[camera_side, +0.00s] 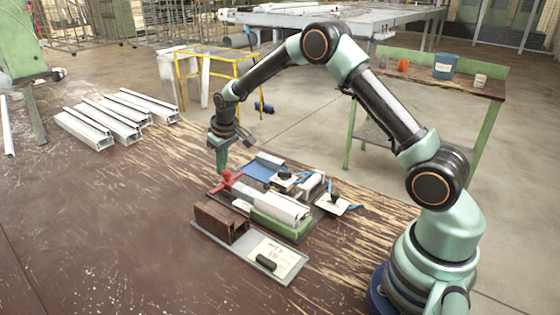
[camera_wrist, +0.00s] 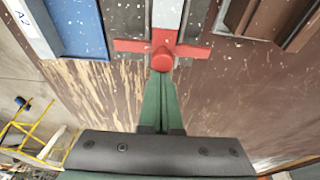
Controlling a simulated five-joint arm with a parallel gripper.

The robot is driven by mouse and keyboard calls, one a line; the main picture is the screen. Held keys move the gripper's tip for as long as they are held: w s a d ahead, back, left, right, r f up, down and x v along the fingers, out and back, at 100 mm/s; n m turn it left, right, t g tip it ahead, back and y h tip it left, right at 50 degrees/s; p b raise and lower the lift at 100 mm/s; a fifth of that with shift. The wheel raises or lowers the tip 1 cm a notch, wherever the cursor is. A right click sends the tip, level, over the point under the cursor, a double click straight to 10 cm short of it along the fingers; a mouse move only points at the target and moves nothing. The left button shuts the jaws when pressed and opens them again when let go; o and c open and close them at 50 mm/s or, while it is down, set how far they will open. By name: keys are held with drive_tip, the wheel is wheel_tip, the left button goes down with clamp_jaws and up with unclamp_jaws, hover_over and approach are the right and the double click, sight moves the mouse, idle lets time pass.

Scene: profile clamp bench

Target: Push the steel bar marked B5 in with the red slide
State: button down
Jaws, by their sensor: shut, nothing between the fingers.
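The red slide (camera_side: 228,181) is a cross-shaped piece at the left end of the clamp fixture. It also shows in the wrist view (camera_wrist: 162,46), with its round knob towards me. My gripper (camera_side: 221,170) is shut and empty, fingers pointing down. In the wrist view its green fingertips (camera_wrist: 160,78) are right at the knob; I cannot tell whether they touch. A pale steel bar (camera_side: 281,206) lies on a green block in line with the slide. I cannot read B5 on it. A pale strip (camera_wrist: 167,13) runs from the slide in the wrist view.
A brown profile (camera_side: 221,222) sits on a grey tray (camera_side: 213,242) in front, with a label card (camera_side: 279,254). A blue plate (camera_side: 257,173) lies behind, beside a piece marked A2 (camera_wrist: 30,25). Several pale profiles (camera_side: 117,121) lie far left.

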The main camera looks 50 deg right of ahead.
drive_tip(key=shift+s, duration=5.05)
drive_tip(key=shift+s+f, duration=0.15)
drive_tip(key=shift+s, duration=0.3)
drive_tip(key=shift+w+r, duration=0.2)
drive_tip(key=shift+r, duration=0.75)
drive_tip(key=shift+w+r, duration=0.25)
drive_tip(key=shift+r, duration=0.65)
drive_tip(key=shift+w+r, duration=0.2)
drive_tip(key=shift+r, duration=0.75)
drive_tip(key=shift+w+r, duration=0.15)
drive_tip(key=shift+r, duration=0.7)
